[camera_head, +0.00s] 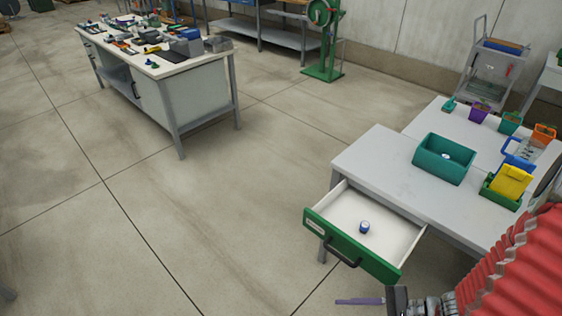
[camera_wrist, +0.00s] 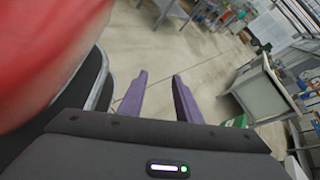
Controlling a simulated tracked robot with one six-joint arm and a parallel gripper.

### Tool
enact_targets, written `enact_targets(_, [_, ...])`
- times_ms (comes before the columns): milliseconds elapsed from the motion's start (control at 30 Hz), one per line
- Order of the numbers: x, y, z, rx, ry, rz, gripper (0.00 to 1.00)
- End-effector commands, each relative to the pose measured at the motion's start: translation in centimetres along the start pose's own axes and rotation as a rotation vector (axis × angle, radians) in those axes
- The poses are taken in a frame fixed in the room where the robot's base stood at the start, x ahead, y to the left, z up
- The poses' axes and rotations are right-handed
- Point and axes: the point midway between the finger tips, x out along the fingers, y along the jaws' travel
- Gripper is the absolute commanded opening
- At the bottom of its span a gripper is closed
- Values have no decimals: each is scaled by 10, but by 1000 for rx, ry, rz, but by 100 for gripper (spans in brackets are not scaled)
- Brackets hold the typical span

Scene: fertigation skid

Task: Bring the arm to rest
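My arm, in a red bellows sleeve, comes in from the lower right of the head view. My gripper (camera_head: 360,301) is low in front of the open drawer's green front, apart from it. In the wrist view the two purple fingers of my gripper (camera_wrist: 157,97) stand apart with only floor between them, so it is open and empty.
A grey table (camera_head: 380,172) at the right has an open drawer (camera_head: 345,218) holding a small blue-and-white item (camera_head: 364,227). On the table are a teal bin (camera_head: 430,165) and a yellow container (camera_head: 511,181). A workbench (camera_head: 190,88) stands at the back left. The floor between is clear.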

Motion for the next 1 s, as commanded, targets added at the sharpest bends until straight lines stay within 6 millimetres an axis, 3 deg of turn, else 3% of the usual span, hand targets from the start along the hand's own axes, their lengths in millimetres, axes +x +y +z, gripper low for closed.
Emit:
enact_targets(567, [-41, 1, 34, -226, 176, 453, 31])
enact_targets(1000, [-78, -24, 55, -454, 385, 700, 31])
